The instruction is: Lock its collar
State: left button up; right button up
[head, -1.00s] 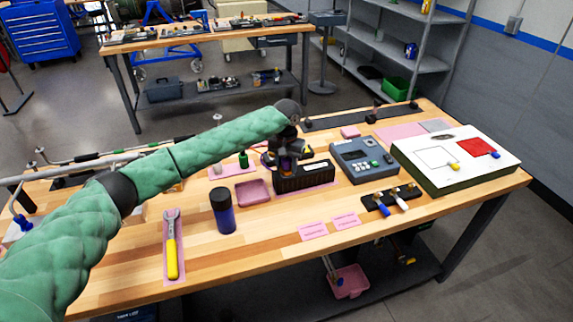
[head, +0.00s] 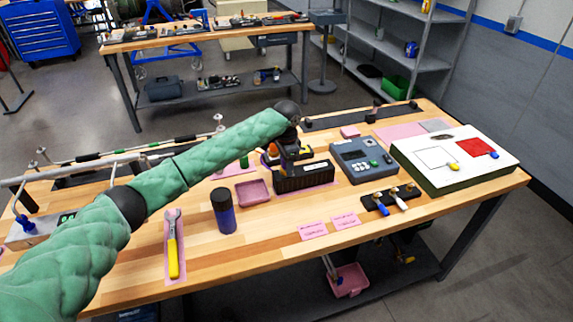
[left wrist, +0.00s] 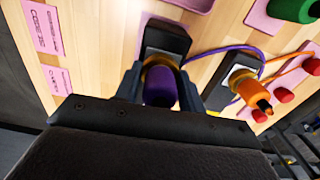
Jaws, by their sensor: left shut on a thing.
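My left gripper (head: 291,158) is over the back of a black block (head: 303,177) in the middle of the bench. In the left wrist view my left gripper (left wrist: 160,92) is shut on a purple cylindrical collar (left wrist: 160,87), one finger on each side. A gold ring (left wrist: 160,62) shows at the collar's far end, against a dark block with a pale face. How far the collar is turned cannot be told. An orange connector (left wrist: 256,93) stands beside it on another dark block, apart from the gripper. My right gripper is not in view.
A grey keypad box (head: 362,160) and a white panel (head: 455,158) stand to the right. Purple and orange cables run near the connectors.

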pick_arm(q)
jog(key=m, duration=0.5)
jog(key=shift+m, duration=1)
jog(key=shift+m+b, duration=0.3)
jog(key=shift+m, duration=0.3)
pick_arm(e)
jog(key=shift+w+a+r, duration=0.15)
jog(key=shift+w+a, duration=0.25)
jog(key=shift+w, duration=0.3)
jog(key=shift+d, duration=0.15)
